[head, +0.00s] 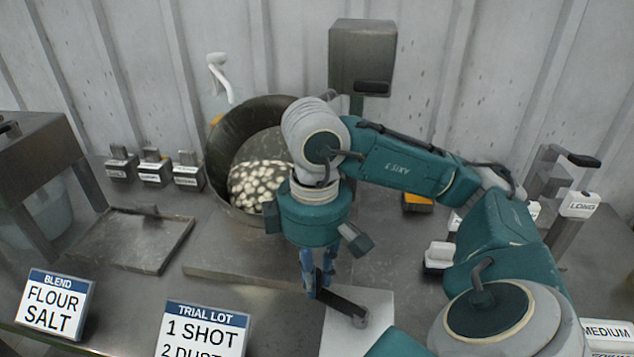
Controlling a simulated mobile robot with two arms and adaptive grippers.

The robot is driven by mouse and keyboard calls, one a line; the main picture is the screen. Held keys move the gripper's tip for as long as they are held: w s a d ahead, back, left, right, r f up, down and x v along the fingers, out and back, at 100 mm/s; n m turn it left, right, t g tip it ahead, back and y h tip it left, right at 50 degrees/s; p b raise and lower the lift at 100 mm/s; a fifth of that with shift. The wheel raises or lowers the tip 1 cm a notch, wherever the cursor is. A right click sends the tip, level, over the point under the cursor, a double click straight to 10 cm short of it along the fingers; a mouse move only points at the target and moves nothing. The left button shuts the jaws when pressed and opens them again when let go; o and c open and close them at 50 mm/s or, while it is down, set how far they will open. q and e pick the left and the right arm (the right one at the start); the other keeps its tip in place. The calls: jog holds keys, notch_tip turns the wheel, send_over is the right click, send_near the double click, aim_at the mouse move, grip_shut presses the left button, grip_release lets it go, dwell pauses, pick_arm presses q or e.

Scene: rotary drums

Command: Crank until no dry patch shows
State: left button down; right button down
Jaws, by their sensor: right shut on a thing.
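A dark round drum (222,143) stands tilted with its open mouth facing me. Inside lies a heap of pale rounded pieces (257,183) with dark gaps between them; my right arm covers the drum's right side. In front of it, a dark crank arm (343,305) reaches to a round hub at its lower right end. My right gripper (318,284) points down and is shut on the crank handle at the other end of that arm; the fingers mostly hide the handle. My left gripper is not in view.
A shallow metal tray (130,240) lies left of the drum, with several small labelled blocks (152,172) behind it. Signs reading FLOUR SALT (55,303) and TRIAL LOT (205,330) stand in front. A grey box on a post (362,55) rises behind the drum.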

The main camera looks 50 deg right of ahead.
jog(key=shift+a, duration=0.1)
jog(key=c, duration=1.6)
grip_release()
jog(key=shift+o, duration=0.2)
jog(key=shift+w+r, duration=0.1)
jog(key=shift+r, duration=0.65)
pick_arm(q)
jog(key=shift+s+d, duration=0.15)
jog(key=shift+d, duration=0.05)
pick_arm(e)
notch_tip(320, 180, up, 10)
jog(key=shift+r, duration=0.2)
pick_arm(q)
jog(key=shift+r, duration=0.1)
pick_arm(e)
jog(key=shift+r, duration=0.1)
